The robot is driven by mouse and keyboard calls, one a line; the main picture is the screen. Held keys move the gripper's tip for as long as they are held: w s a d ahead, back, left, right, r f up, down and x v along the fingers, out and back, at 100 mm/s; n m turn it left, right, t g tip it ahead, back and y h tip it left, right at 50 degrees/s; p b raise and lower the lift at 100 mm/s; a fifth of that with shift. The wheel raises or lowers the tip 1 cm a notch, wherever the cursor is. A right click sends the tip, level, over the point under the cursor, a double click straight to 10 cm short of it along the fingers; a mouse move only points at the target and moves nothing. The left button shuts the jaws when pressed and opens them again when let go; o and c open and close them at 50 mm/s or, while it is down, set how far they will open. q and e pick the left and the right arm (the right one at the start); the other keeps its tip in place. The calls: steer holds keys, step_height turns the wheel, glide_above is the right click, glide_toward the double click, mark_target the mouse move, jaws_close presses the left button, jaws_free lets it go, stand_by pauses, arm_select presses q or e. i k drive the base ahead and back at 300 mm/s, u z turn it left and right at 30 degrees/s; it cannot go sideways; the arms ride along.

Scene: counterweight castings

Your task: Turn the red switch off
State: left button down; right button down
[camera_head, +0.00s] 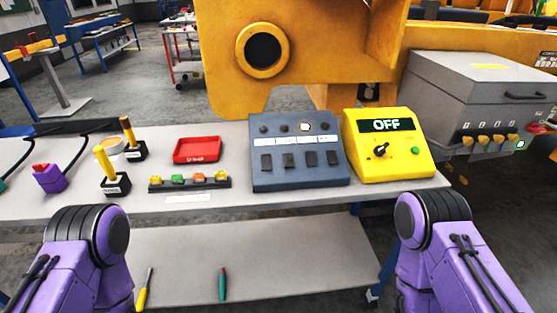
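A small purple box with a red switch (41,168) on its top stands at the left of the grey table, with a black cable running from it. The switch is too small to tell which way it is set. Two purple arm parts of mine show at the bottom left and bottom right, in front of the table. Neither gripper shows in the head view, and neither arm part touches anything on the table.
On the table (300,204) stand two yellow-handled levers (106,162), a red tray (197,150), a strip of coloured buttons (190,182), a grey-blue switch panel (298,178) and a yellow box (390,160) reading OFF. A lower shelf (280,255) holds two screwdrivers.

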mark_target(534, 128)
steer(key=z, duration=2)
steer(key=i, duration=0.25)
steer(key=z, duration=1)
steer(key=i, duration=0.8)
steer(key=z, duration=0.6)
steer(key=i, duration=0.9)
steer(key=u, duration=1)
steer(key=i, duration=0.9)
steer(key=u, duration=1.05)
